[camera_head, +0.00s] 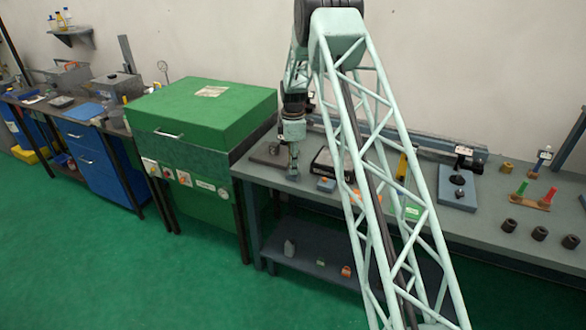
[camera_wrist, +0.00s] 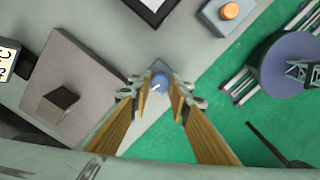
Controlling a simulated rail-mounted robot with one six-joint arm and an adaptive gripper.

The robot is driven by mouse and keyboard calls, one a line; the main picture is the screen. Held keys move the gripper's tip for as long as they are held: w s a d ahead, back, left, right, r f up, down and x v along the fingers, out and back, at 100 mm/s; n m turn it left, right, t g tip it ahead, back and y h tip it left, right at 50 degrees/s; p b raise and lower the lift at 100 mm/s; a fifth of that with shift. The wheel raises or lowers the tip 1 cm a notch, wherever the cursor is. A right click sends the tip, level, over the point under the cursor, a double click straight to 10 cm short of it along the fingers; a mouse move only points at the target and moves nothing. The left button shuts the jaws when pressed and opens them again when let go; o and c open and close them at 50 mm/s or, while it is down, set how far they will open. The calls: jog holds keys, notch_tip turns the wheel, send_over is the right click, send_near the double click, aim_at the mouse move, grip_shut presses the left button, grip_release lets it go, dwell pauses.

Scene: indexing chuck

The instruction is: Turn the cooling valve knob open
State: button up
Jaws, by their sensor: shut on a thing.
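The cooling valve knob (camera_wrist: 160,82) is a small round blue knob with a white mark on its top, in the wrist view. It sits on a small grey-blue base (camera_wrist: 157,66) by the front edge of the bench. My gripper (camera_wrist: 160,92) points down at it with one yellow-padded finger on each side, shut on the knob. In the head view my gripper (camera_head: 293,160) is low over the bench's left front edge, above the grey base (camera_head: 293,176). The knob is hidden there by the fingers.
A grey plate with a dark block (camera_wrist: 62,98) lies beside the gripper. A blue-grey box with an orange button (camera_wrist: 229,12) and a black-framed tray (camera_head: 326,163) are close by. A green machine (camera_head: 200,108) stands left of the bench. Several dark cylinders (camera_head: 540,233) stand far right.

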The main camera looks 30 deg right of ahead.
jog(key=shift+n, duration=1.1)
jog(key=o, duration=0.9)
jog(key=shift+c, duration=0.2)
jog(key=shift+r, duration=0.1)
notch_tip(320, 180, up, 12)
dwell(0.6)
